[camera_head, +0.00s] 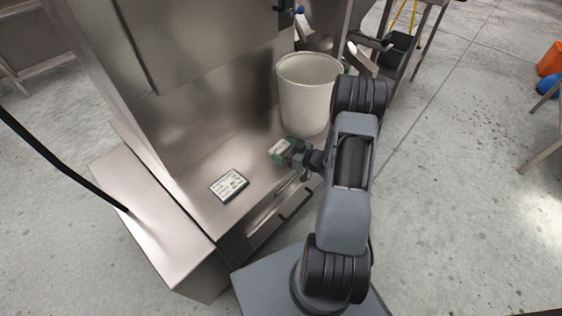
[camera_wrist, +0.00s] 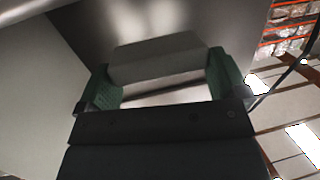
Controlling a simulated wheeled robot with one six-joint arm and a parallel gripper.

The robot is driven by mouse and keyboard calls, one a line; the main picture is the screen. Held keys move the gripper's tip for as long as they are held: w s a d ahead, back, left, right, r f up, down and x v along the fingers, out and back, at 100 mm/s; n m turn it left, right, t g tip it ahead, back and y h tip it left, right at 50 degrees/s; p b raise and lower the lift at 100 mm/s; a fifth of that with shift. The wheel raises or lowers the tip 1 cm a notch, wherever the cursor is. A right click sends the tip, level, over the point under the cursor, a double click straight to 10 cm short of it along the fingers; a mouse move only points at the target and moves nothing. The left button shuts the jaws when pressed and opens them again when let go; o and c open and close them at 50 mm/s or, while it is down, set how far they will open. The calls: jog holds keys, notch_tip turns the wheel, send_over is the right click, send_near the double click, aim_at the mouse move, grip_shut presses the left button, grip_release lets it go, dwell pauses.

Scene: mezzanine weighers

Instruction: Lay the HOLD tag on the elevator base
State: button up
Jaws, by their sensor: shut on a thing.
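My gripper (camera_head: 279,150) is over the steel ledge, left of my arm. Its green fingers are shut on a pale, flat-sided block-like thing (camera_wrist: 155,62), which spans the gap between them in the wrist view. Its face is grey there, with no readable marking, so I cannot tell if it is the HOLD tag. The elevator base (camera_head: 190,170) is a shiny steel ledge at the foot of the tall steel housing. A printed white card with dark edges (camera_head: 228,185) lies flat on it, left of and nearer than my gripper; its print is too small to read.
A pale bucket (camera_head: 308,95) stands just behind my gripper, against the housing (camera_head: 205,60). A lower steel box (camera_head: 150,225) adjoins the ledge at the left. A black cable (camera_head: 60,160) crosses the left side. The ledge is bare between the card and the housing.

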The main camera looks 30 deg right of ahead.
jog(key=shift+a+f, duration=0.45)
jog(key=shift+f, duration=0.05)
jog(key=shift+a+f+b, duration=0.2)
jog(key=shift+f+b, duration=0.85)
jog(key=shift+f, duration=0.7)
jog(key=shift+f, duration=0.15)
jog(key=o, duration=0.4)
jog(key=shift+f, duration=0.1)
jog(key=shift+o, duration=0.8)
jog(key=shift+r, duration=0.2)
